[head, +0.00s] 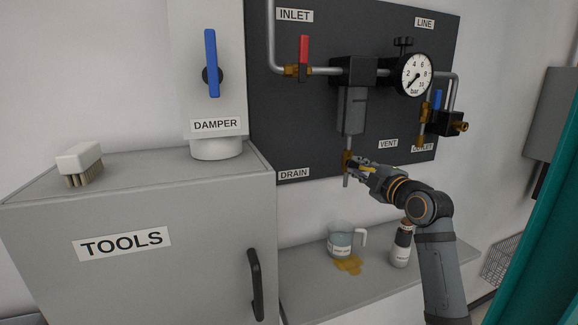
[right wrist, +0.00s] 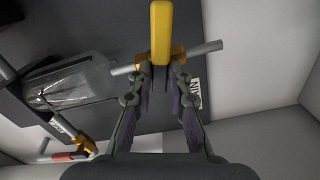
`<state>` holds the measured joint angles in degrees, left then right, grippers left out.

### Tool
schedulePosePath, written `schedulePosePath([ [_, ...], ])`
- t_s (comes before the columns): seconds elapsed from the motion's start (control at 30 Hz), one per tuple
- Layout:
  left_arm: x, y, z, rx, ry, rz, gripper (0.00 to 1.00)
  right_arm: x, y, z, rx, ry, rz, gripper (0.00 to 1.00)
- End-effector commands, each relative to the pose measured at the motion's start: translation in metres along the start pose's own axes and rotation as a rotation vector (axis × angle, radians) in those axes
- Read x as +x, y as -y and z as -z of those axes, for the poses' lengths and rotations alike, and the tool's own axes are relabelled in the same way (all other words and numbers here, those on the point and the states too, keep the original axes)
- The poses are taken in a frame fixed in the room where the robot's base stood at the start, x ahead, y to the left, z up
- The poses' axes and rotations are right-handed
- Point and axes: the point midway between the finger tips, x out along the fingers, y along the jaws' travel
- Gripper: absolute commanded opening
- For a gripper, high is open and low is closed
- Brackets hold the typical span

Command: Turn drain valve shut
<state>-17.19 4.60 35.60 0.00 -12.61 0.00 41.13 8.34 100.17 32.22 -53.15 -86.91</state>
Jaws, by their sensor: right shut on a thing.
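The drain valve (head: 347,160) is a brass body on the vertical pipe under the filter bowl, beside the DRAIN label (head: 293,174). Its yellow lever (head: 368,170) shows only partly in the head view, between the fingers. In the right wrist view the yellow lever (right wrist: 161,35) stands across the grey drain pipe (right wrist: 205,49). My right gripper (head: 362,169) is shut on the lever; in the right wrist view its fingers (right wrist: 163,78) lie on both sides of it. My left gripper is not in view.
The filter bowl (head: 352,110) hangs just above the valve. A jug (head: 340,242), a bottle (head: 401,246) and a yellow cloth-like patch (head: 348,265) are on the shelf below. The TOOLS cabinet (head: 200,210) with a brush (head: 80,160) stands at left.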

Motion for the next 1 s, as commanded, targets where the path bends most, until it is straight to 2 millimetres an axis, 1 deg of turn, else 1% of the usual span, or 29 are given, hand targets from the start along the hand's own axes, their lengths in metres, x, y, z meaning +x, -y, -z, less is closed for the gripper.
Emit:
schedulePosePath([
  [0.03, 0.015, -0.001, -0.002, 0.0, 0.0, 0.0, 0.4, 0.0, 0.006, -0.002, -0.091, 0.0, -0.001, 0.0],
  [0.1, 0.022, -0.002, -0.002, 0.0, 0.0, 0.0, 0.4, 0.0, 0.006, -0.002, -0.228, -0.001, 0.0, 0.0],
  [0.13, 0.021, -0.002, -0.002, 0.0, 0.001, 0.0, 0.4, 0.0, 0.003, -0.001, -0.257, 0.0, 0.001, 0.19],
  [0.17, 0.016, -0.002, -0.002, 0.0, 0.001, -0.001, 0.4, 0.0, 0.0, 0.0, -0.249, 0.0, 0.002, 0.23],
  [0.23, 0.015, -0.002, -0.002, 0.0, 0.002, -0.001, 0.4, 0.0, 0.0, 0.0, -0.246, 0.0, 0.003, 0.33],
  [0.27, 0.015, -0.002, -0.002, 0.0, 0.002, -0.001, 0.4, 0.0, 0.0, 0.0, -0.246, 0.0, 0.003, 0.34],
  [0.5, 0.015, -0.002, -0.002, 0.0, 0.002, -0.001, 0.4, 0.0, 0.0, 0.0, -0.244, 0.0, 0.003, 0.34],
  [0.57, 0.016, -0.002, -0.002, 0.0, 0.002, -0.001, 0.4, -0.003, 0.001, -0.001, -0.245, 0.001, 0.002, 0.34],
  [0.9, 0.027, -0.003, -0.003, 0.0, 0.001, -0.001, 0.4, -0.048, 0.002, -0.002, -0.247, 0.003, 0.002, 0.34],
  [1.0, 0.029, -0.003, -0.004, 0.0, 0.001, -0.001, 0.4, -0.057, 0.001, -0.001, -0.245, 0.001, 0.003, 0.34],
])
